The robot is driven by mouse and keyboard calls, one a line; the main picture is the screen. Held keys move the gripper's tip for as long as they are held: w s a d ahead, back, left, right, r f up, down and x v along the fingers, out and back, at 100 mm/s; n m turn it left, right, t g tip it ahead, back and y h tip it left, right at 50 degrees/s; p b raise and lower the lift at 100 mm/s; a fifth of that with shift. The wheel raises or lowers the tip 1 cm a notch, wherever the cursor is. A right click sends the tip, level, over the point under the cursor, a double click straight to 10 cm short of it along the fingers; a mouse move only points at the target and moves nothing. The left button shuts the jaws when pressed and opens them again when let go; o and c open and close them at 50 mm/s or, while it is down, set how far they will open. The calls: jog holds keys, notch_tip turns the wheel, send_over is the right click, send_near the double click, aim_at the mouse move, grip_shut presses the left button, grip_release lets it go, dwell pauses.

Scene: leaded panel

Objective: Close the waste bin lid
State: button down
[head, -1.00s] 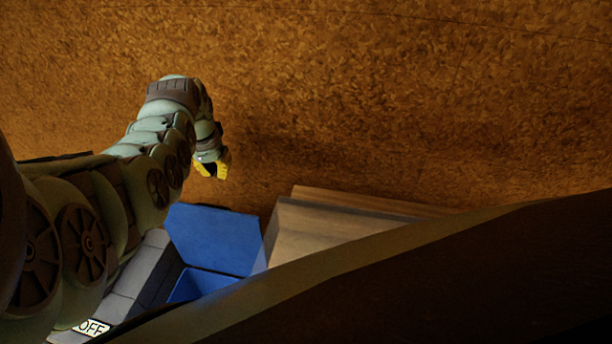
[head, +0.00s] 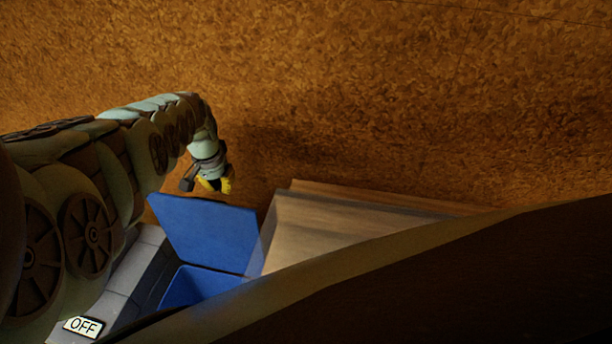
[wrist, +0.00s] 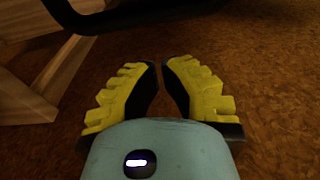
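The blue waste bin (head: 192,288) is in the lower left of the head view, partly cut off by a dark foreground shape. Its blue lid (head: 210,235) stands open, raised at the bin's far side. My gripper (head: 213,189) is just beyond the lid's upper edge in the head view; I cannot tell whether it touches the lid. In the wrist view, the yellow fingers of my gripper (wrist: 159,66) are drawn close together with nothing between them. The bin and lid are not clearly seen there.
A wooden box-like piece (head: 320,232) stands directly right of the bin. A grey unit with an OFF label (head: 83,327) is to its left. Wooden parts (wrist: 40,70) and a dark bar show in the wrist view. The brown floor (head: 400,90) beyond is clear.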

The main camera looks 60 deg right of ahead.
jog(key=shift+s+a+r+p, duration=0.25)
jog(key=shift+a+p, duration=0.45)
jog(key=shift+p, duration=0.25)
jog(key=shift+s+a+r+p, duration=0.1)
jog(key=shift+a+r+p, duration=0.15)
jog(key=shift+a+p, duration=0.6)
jog(key=shift+d, duration=0.1)
jog(key=shift+s+a+r+p, duration=0.15)
jog(key=shift+s+a+p, duration=0.1)
jog(key=shift+a+p, duration=0.35)
jog(key=shift+s+a+r+h, duration=0.1)
jog(key=shift+a+h, duration=0.15)
jog(key=shift+h, duration=0.05)
